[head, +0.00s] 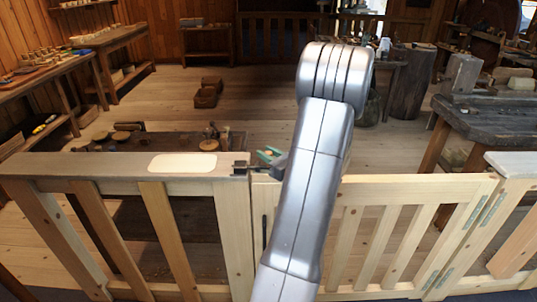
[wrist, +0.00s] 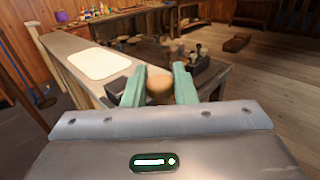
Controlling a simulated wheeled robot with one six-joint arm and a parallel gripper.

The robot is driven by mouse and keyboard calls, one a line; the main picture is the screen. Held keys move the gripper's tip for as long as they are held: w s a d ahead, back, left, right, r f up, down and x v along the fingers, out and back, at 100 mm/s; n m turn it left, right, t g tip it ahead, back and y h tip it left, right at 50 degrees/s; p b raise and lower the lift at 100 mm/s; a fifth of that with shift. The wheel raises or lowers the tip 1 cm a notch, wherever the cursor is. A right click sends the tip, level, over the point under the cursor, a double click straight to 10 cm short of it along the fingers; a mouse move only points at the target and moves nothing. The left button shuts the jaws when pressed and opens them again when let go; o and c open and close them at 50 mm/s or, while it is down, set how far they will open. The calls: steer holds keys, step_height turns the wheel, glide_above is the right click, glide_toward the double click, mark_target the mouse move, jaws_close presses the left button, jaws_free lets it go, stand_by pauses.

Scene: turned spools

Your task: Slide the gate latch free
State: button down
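The pale wooden gate (head: 370,225) stands in line with the fence, and no gap shows where they meet at the latch end. The dark latch (head: 240,168) sits on top at this joint, partly hidden by my arm. My gripper (head: 270,154) is just right of it, with its pale green fingertips near the top rail. In the wrist view a round tan wooden knob (wrist: 159,86) sits between the fingertips of my gripper (wrist: 160,88), with a finger against each side. The knob's stem and the latch bolt are hidden there.
A fence rail with a pale plate (head: 183,163) runs left. A low workbench (head: 160,140) with turned pieces stands just behind it. A dark bench (head: 490,118) is at right. The plank floor beyond is mostly open, with small boxes (head: 207,93).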

steer(key=d, duration=0.5)
steer(key=c, duration=1.6)
jaws_free()
steer(key=shift+a, duration=0.1)
steer(key=o, duration=0.3)
steer(key=shift+d, duration=0.2)
steer(key=shift+o, duration=0.2)
steer(key=b+v, duration=0.1)
steer(key=v, duration=1.2)
steer(key=shift+s+d+b, duration=0.2)
steer(key=shift+s+b, duration=0.1)
steer(key=shift+b, duration=0.1)
steer(key=p+x, duration=0.2)
steer(key=x, duration=1.2)
steer(key=shift+a, duration=0.6)
